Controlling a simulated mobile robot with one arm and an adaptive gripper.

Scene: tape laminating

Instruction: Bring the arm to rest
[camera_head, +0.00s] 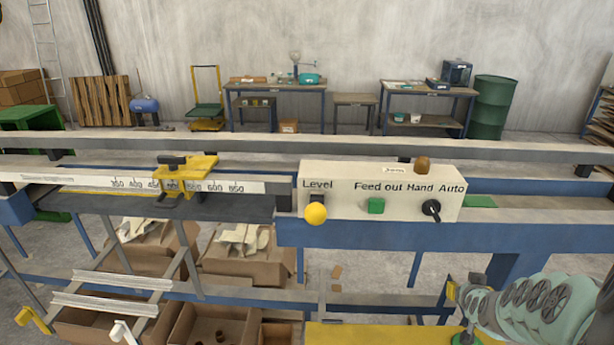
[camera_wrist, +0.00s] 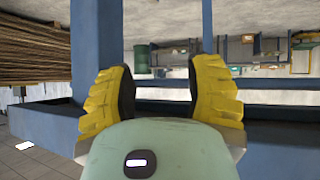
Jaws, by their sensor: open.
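My gripper (camera_wrist: 162,78) shows in the wrist view with its two yellow ribbed fingers spread wide. Nothing is between them. Blue frame beams of the machine lie beyond the fingertips. In the head view my pale green arm is folded into the lower right corner, in front of the machine. My gripper is hard to make out there.
The control panel (camera_head: 335,206) on the machine carries a yellow knob (camera_head: 316,214), a green button (camera_head: 376,205) and a black switch (camera_head: 432,209). A yellow stop (camera_head: 187,175) sits on the ruler. Open cardboard boxes (camera_head: 245,268) stand below. A green barrel (camera_head: 492,107) stands at the wall.

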